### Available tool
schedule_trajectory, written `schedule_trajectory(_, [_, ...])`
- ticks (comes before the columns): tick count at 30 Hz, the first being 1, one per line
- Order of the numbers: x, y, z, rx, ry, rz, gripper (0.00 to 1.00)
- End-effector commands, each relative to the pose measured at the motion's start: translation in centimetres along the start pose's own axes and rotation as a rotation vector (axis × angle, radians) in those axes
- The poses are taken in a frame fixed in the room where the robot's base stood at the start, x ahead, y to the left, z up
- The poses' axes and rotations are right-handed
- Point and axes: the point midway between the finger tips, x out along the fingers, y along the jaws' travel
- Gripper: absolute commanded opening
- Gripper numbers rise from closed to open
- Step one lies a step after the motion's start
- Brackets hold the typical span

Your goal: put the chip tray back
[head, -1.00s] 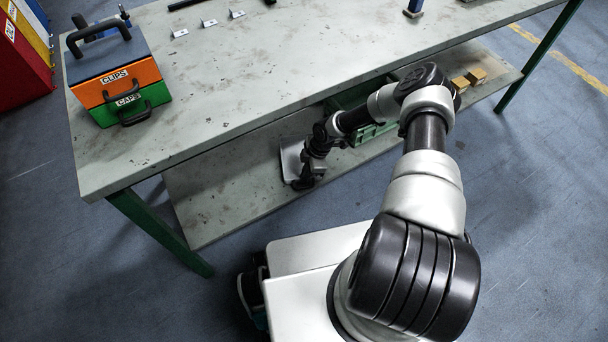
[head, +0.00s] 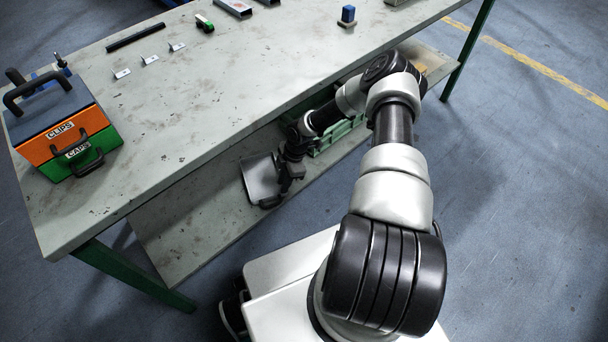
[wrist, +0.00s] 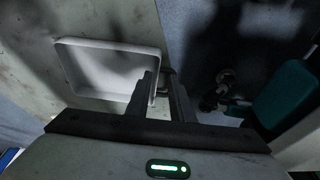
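The chip tray (head: 260,180) is a shallow light-grey metal pan with a dark handle. In the head view it is over the lower shelf, near its front edge; whether it rests there or is slightly raised is unclear. In the wrist view the tray (wrist: 102,66) is upper left, with its handle on the right. My gripper (wrist: 162,78) is at this handle, its two fingers close together on either side, and looks shut on it. The left finger covers part of the tray's right rim. In the head view my gripper (head: 283,183) is beside the tray, partly hidden by my wrist.
A green crate (head: 335,138) stands on the lower shelf (head: 185,245), right of the tray and behind my arm. The bench top (head: 190,120) overhangs the shelf. The CLIPS and CAPS boxes (head: 58,133) stand at its left end. A green leg (head: 130,275) supports the bench's near-left corner.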

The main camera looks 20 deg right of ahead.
Motion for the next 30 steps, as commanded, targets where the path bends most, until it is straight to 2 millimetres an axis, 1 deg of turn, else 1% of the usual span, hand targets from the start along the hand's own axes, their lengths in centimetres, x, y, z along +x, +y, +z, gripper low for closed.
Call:
schedule_trajectory(1, [-0.5,0.1,1.2,0.005,0.001,0.003,0.21])
schedule_trajectory(6, [-1.4,0.0,4.8,0.003,0.001,0.003,0.21])
schedule_trajectory(9, [-1.8,-0.1,6.3,0.001,0.001,0.004,0.21])
schedule_trajectory(12, [-2.0,-0.2,7.2,-0.001,0.002,0.002,0.21])
schedule_trajectory(18, [-2.2,-0.2,7.9,-0.003,0.002,0.002,0.21])
schedule_trajectory(30, [-2.2,-0.2,7.9,-0.003,0.001,0.002,0.21])
